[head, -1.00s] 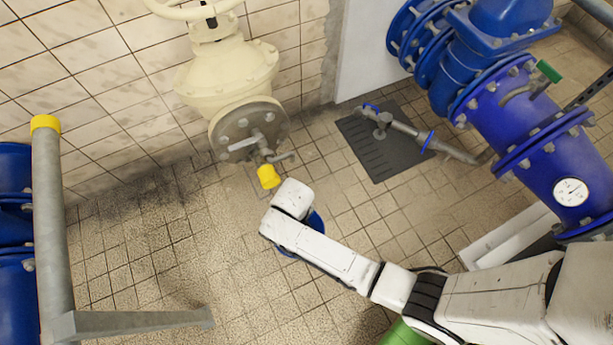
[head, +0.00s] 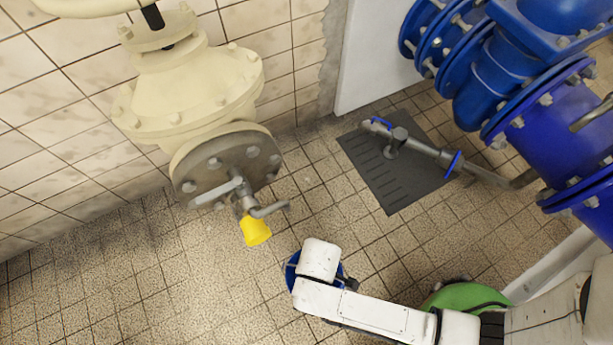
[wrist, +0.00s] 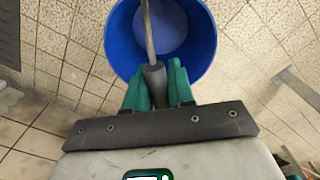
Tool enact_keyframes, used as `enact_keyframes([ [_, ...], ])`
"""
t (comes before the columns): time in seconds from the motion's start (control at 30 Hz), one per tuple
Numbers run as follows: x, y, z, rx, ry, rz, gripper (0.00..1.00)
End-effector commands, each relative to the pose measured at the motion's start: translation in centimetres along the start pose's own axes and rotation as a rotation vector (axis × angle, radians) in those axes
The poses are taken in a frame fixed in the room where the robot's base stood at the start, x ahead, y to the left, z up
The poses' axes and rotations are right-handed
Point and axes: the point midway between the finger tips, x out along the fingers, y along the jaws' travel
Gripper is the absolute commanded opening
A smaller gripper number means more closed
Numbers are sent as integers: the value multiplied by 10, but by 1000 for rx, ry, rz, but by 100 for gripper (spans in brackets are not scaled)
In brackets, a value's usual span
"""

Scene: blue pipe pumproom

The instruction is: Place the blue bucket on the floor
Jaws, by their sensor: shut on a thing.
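The blue bucket (wrist: 122,45) hangs below my gripper (wrist: 158,74) in the wrist view, seen from above into its open top. The gripper's teal fingers are shut on the grey grip of the bucket's handle (wrist: 150,30), which crosses the opening. The bucket looks empty. In the head view only small parts of the bucket (head: 292,270) show around my white arm end, which hides the rest and the fingers. The tiled floor (head: 230,295) lies beneath; I cannot tell whether the bucket touches it.
A dark floor grate (head: 398,180) with a small pipe is up-right. Blue pipes (head: 560,140) stand right. A green round object (head: 465,297) is partly behind my arm. Floor at lower left is clear.

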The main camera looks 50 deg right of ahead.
Motion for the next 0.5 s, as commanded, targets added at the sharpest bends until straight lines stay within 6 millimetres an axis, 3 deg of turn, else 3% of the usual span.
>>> enact_keyframes([
  [0.33, 39, 70, -37, 6, 3, 2, 0],
  [0.5, 69, 91, -48, 3, 2, 1, 0],
])
